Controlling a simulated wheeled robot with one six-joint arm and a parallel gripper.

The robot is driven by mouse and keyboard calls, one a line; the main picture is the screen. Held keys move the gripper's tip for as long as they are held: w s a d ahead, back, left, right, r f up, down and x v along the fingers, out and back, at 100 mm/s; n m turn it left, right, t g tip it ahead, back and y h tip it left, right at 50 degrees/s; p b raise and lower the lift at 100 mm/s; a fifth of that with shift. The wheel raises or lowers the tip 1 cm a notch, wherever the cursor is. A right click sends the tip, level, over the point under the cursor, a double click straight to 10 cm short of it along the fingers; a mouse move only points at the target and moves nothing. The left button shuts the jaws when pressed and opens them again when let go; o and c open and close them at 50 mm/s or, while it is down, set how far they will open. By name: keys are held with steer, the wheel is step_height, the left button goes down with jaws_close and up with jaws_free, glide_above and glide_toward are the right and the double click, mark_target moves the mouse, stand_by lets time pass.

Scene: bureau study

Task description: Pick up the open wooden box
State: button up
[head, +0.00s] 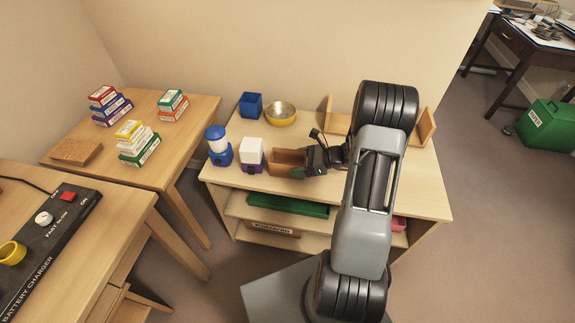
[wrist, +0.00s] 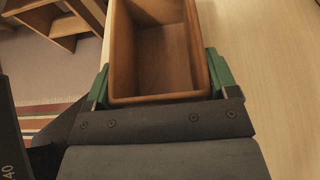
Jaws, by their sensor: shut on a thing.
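The open wooden box (head: 288,158) is at the front of the light wooden shelf unit's top, near its middle, in the head view. In the wrist view the box (wrist: 160,50) shows its open, empty inside. My gripper (head: 304,163) comes at the box from the right. In the wrist view its green fingers (wrist: 158,88) lie against the two outer sides of the box, so it is shut on the box. I cannot tell whether the box's underside touches the shelf top.
Behind are a blue cup (head: 250,105), a metal-and-yellow bowl (head: 281,113) and a wooden rack (head: 427,127). The front right top is bare.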

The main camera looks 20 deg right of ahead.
steer(key=shift+c, duration=1.4)
